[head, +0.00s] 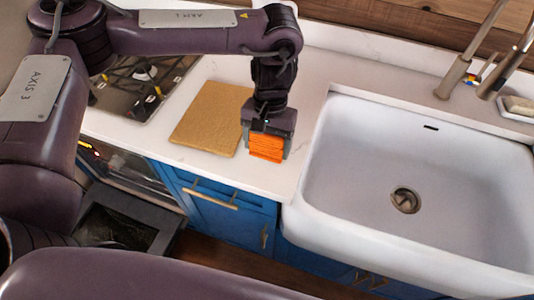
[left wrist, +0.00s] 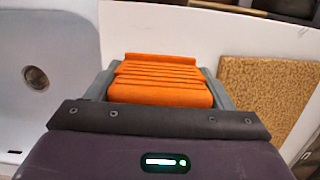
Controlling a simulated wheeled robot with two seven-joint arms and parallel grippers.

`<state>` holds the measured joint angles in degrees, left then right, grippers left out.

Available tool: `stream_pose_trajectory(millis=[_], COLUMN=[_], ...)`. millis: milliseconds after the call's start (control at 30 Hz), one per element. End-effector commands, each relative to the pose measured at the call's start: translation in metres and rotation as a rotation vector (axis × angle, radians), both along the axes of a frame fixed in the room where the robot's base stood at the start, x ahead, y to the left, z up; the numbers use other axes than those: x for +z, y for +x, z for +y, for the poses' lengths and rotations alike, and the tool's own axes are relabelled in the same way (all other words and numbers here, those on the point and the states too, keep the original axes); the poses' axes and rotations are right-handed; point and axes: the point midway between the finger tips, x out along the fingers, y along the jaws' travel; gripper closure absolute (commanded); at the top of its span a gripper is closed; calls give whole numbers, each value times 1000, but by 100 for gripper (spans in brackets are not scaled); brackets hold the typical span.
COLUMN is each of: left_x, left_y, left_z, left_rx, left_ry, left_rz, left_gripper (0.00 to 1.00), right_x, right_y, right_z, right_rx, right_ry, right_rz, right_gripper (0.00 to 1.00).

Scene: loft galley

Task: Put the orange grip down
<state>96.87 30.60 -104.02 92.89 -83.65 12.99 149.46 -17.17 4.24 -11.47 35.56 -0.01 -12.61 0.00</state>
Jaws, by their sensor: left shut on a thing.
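The orange grip (head: 266,147) is a ribbed orange block. My left gripper (head: 265,150) is shut on it, with a grey finger on each side. In the head view they are over the white counter near its front edge, between the cork board and the sink. In the left wrist view the orange grip (left wrist: 160,82) fills the space between the fingers (left wrist: 158,90). I cannot tell whether its underside touches the counter. My right gripper is in neither view.
A cork board (head: 211,118) lies on the counter (head: 305,95) just left of the gripper. A white sink (head: 365,130) with a tap (head: 460,70) is at the right. A dark hob (head: 140,85) is at the left. Blue cabinets (head: 222,208) are below.

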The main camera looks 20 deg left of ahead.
Motion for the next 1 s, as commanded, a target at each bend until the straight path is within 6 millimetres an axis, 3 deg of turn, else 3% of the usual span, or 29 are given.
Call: stream_pose_trajectory(millis=[400,800,833,1000], left_x=[-45,-50,-49,-49], left_y=[0,0,0,0], left_z=[0,0,0,0], left_rx=[0,0,0,0], left_ry=[0,1,1,1], left_rz=[1,0,-1,-1], left_gripper=[48,48,22,4], right_x=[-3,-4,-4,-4], right_y=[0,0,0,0], right_z=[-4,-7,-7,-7], right_rx=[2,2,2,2], right_ry=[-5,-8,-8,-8], right_rz=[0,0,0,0], right_gripper=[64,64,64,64])
